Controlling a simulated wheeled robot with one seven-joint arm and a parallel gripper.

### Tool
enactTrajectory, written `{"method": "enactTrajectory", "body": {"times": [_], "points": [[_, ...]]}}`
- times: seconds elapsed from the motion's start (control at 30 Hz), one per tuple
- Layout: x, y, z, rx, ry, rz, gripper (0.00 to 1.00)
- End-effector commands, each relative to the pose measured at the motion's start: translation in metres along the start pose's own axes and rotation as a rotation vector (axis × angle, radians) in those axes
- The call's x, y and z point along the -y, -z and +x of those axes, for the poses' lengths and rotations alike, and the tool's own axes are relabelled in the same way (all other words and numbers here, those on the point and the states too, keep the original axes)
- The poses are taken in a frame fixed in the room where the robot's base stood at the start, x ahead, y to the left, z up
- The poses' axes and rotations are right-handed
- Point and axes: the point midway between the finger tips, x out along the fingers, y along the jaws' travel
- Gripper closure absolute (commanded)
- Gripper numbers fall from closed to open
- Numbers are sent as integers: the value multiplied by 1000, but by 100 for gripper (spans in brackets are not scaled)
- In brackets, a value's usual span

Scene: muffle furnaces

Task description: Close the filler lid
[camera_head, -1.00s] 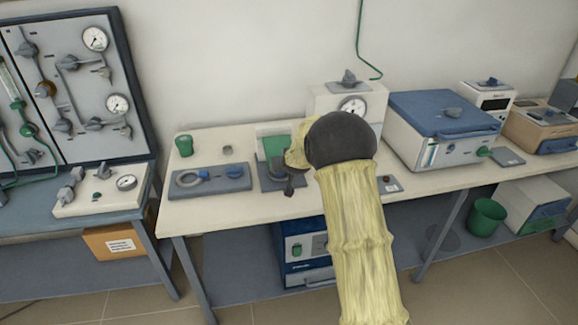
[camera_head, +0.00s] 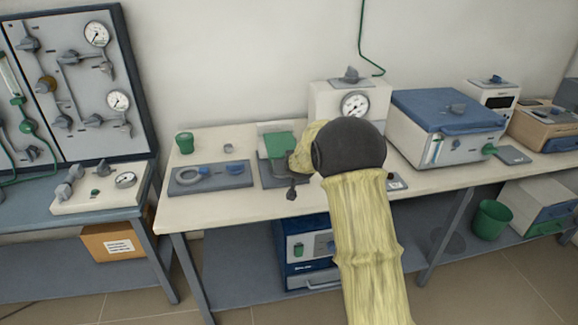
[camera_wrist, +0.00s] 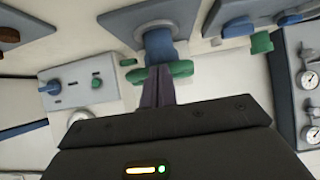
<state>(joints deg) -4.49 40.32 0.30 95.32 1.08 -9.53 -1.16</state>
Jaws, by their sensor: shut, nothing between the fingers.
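In the head view a unit with a white and green upright part (camera_head: 278,143) stands on a grey base plate (camera_head: 272,176) on the bench, partly hidden by my arm. I cannot tell for certain which part is the filler lid. In the wrist view a blue cylindrical neck (camera_wrist: 160,45) stands out from a grey plate (camera_wrist: 128,22), with green pieces (camera_wrist: 181,68) by its end. My gripper (camera_wrist: 158,72) is shut and empty, its fingertips close in front of the neck and green pieces. Contact cannot be told. My forearm hides most of the gripper in the head view.
Left of the unit are a grey plate (camera_head: 232,180) with a ring and blue part, and a green cup (camera_head: 184,143). A gauge box (camera_head: 377,97) stands behind my arm, and a blue-lidded furnace (camera_head: 450,112) to the right. The bench front left is clear.

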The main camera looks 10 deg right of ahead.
Motion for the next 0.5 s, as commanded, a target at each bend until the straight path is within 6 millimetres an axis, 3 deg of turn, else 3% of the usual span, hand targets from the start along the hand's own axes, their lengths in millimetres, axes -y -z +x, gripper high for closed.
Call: {"method": "enactTrajectory", "body": {"times": [0.03, 0.2, 0.5], "points": [[0, -15, 6, 29, -1, 0, 100], [-1, -15, 6, 29, -1, 0, 100], [-1, 8, -17, 15, -2, 0, 100]]}}
